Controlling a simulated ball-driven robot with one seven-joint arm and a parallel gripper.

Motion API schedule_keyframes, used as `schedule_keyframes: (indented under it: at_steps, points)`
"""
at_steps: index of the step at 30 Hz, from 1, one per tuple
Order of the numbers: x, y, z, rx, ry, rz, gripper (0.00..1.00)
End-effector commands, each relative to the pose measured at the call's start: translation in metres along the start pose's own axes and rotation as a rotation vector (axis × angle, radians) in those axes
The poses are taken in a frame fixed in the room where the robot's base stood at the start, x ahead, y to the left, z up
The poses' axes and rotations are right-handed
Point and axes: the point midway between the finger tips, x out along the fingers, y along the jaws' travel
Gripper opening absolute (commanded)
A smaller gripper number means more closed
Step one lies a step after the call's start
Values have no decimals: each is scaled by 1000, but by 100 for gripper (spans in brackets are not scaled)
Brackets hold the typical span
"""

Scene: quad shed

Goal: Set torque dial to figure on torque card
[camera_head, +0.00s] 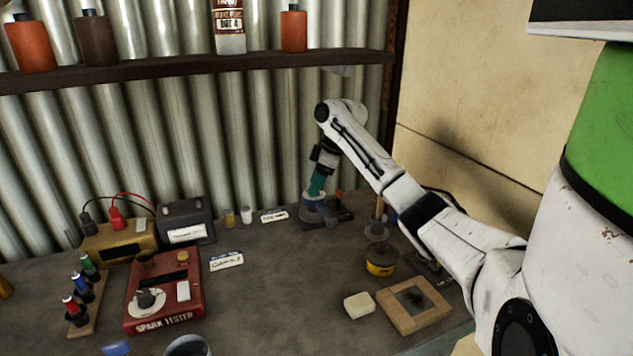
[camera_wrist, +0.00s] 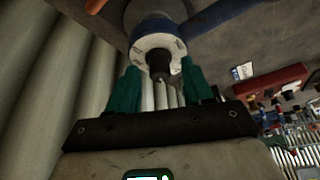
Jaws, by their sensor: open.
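My gripper (camera_head: 317,186) points down at the back of the bench, over a blue tool (camera_head: 322,211) on a dark base. In the wrist view, my gripper (camera_wrist: 161,70) is open, with teal fingers on either side of a dark knob (camera_wrist: 160,66). The knob stands in front of a white marked ring (camera_wrist: 158,42) on a blue body, likely the torque dial. I cannot tell whether the fingers touch it. The ring's marks are unreadable. A white card with a blue edge (camera_head: 273,215) lies left of the tool; another (camera_head: 226,261) lies nearer. Their writing is too small to read.
A red spark tester (camera_head: 163,290), a dark battery (camera_head: 186,221) and a yellow-brown box (camera_head: 119,243) stand on the left. A yellow tin (camera_head: 381,262), a pale block (camera_head: 359,305) and a wooden frame (camera_head: 414,316) lie at right. A shelf (camera_head: 180,65) crosses above. The bench middle is clear.

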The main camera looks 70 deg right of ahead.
Motion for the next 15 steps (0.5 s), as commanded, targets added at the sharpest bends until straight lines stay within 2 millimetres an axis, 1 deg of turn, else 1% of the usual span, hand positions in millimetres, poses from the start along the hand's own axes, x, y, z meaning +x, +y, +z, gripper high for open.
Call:
schedule_keyframes:
  at_steps: [8, 15]
  points:
    - [1, 0, 0, 0, 0, 0, 50]
    - [1, 0, 0, 0, 0, 0, 27]
